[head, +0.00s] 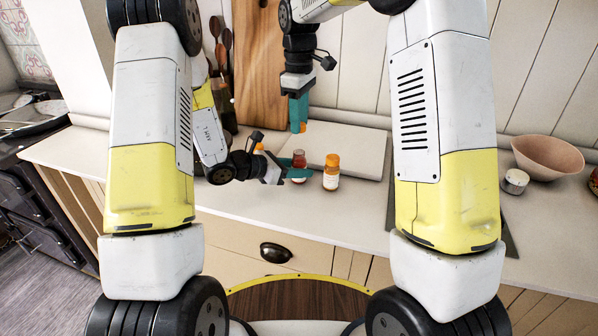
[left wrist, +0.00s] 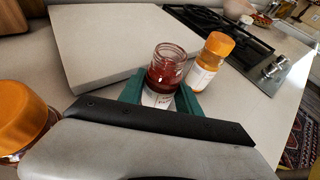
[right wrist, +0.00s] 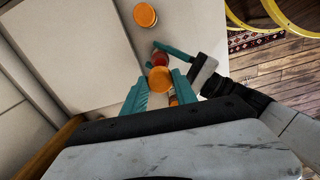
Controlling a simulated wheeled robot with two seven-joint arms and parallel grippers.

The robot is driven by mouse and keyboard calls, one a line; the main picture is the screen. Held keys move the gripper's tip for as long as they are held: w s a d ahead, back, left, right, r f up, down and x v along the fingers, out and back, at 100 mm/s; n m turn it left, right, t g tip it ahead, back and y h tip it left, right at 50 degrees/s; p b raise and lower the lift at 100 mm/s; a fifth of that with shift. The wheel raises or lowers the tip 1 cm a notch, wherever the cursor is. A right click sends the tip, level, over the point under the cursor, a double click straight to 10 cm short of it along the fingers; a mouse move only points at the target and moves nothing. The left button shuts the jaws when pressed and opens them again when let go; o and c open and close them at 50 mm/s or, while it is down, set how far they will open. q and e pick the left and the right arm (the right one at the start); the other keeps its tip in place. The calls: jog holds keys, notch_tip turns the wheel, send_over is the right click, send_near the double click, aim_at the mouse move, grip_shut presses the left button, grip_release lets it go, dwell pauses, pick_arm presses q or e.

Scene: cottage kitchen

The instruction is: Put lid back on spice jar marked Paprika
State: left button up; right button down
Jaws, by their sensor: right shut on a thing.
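The Paprika jar (head: 299,160) is a small glass jar of red spice, upright on the counter. In the left wrist view the jar (left wrist: 165,68) has an open mouth and a partly visible label starting "Pa". My left gripper (head: 297,173) is low beside it, its green fingers closed around the jar's sides. My right gripper (head: 299,108) points down above the jar, shut on an orange lid (head: 302,128). In the right wrist view the lid (right wrist: 160,79) is between the fingertips, with red jar glass (right wrist: 160,58) just past it. The lid is apart from the jar.
An orange-capped jar (head: 332,172) stands close right of the Paprika jar. Another orange-topped jar (left wrist: 22,110) is near my left gripper. A pale board (head: 345,145) lies behind. A cooktop (left wrist: 250,52), bowl (head: 548,157) and small tin (head: 515,181) are farther right.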

pick_arm(q)
grip_shut()
pick_arm(e)
jog(key=shift+f, duration=2.5)
jog(key=shift+f, duration=0.1)
jog(key=shift+f, duration=0.8)
jog(key=shift+f, duration=0.55)
